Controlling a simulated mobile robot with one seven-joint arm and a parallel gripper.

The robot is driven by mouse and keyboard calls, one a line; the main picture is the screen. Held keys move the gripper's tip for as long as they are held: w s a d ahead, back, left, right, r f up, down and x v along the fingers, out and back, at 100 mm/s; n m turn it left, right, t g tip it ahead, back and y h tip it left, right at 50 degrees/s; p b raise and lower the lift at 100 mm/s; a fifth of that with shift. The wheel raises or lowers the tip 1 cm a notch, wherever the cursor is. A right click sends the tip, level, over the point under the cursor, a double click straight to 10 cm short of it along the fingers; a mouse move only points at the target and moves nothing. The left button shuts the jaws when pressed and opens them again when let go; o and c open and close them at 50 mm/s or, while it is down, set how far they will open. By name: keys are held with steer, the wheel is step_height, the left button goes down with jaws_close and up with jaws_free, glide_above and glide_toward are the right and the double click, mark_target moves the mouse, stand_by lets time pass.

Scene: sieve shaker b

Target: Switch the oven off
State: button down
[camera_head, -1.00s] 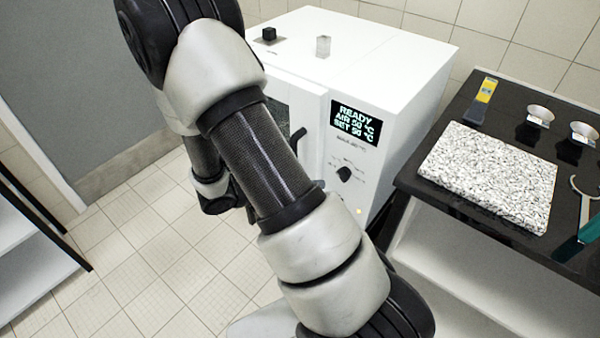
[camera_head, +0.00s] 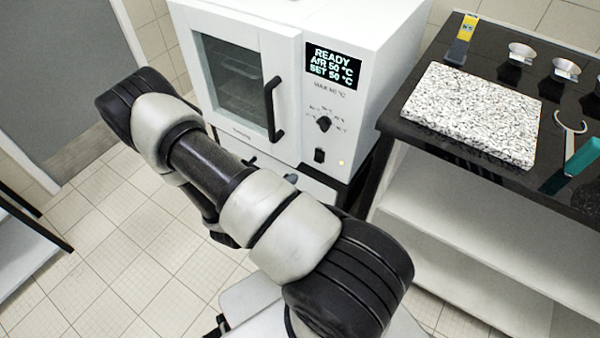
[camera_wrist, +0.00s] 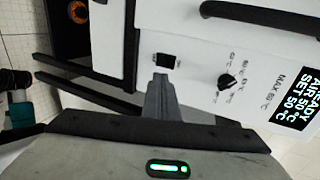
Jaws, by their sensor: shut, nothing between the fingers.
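The white oven (camera_head: 245,18) stands at the back with its glass door closed. Its display (camera_head: 333,66) is lit and reads READY, AIR 50 °C, SET 50 °C; it also shows in the wrist view (camera_wrist: 296,98). Below it are a round black knob (camera_head: 325,124) and a small black switch (camera_head: 319,155). A small yellowish light (camera_head: 341,162) glows beside the switch. In the wrist view, my gripper (camera_wrist: 161,78) is shut and empty, its tips just below the switch (camera_wrist: 165,60) in the picture. Whether they touch is unclear. The knob (camera_wrist: 229,81) lies to the right.
The black door handle (camera_head: 273,110) stands out left of the panel. To the right, a dark bench (camera_head: 400,127) holds a speckled slab (camera_head: 475,112), small metal cups and a teal-handled tool (camera_head: 582,157).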

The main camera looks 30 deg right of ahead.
mark_target(317, 160)
steer(key=b+x, duration=0.2)
steer(key=x, duration=1.1)
steer(key=shift+d+r, duration=0.1)
steer(key=shift+d+h+b, duration=0.1)
steer(key=shift+h+b, duration=0.2)
steer(key=shift+b, duration=0.35)
steer(key=shift+s+a, duration=0.1)
steer(key=shift+a, duration=0.3)
steer(key=s+a+p, duration=0.2)
steer(key=s+a, duration=0.3)
steer(key=a, duration=0.7)
steer(key=shift+r, duration=0.45)
